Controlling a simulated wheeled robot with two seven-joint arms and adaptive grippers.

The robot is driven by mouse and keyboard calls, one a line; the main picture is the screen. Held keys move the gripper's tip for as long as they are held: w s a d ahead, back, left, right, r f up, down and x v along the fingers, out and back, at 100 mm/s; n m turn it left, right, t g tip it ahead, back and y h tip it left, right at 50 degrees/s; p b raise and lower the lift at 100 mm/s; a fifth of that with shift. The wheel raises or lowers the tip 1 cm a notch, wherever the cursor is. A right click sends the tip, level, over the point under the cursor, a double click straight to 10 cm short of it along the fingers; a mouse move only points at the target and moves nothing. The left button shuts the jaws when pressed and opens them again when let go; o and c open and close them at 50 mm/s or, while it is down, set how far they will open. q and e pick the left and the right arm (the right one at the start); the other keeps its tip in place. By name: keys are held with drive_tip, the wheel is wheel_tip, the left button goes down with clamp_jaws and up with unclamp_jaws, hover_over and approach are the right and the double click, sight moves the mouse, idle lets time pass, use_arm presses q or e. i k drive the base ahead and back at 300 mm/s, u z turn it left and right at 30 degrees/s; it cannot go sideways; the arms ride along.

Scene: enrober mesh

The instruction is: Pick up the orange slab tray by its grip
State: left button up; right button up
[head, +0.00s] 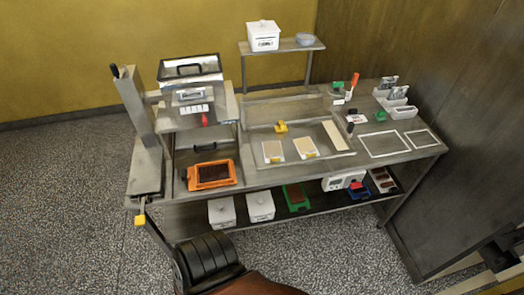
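The orange slab tray (233,178) lies flat at the left end of the steel bench, in front of the enrobing machine. It has an orange rim around a dark brown slab. Its grip is too small to tell apart for certain. No gripper is at the tray or touching it. I cannot make out my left gripper in the head view. A dark angular part at the lower right edge looks like my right gripper (497,254), far from the tray; its fingers cannot be made out.
The boxy machine (190,80) stands behind the tray, with a tall grey post (142,140) to its left. Pale slabs (272,151) lie mid-bench. White tubs (221,211) and a green tray (305,192) sit on the lower shelf. A black ribbed object (208,260) is at lower centre.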

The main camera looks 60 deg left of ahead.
sight(206, 175)
drive_tip(key=u, duration=1.7)
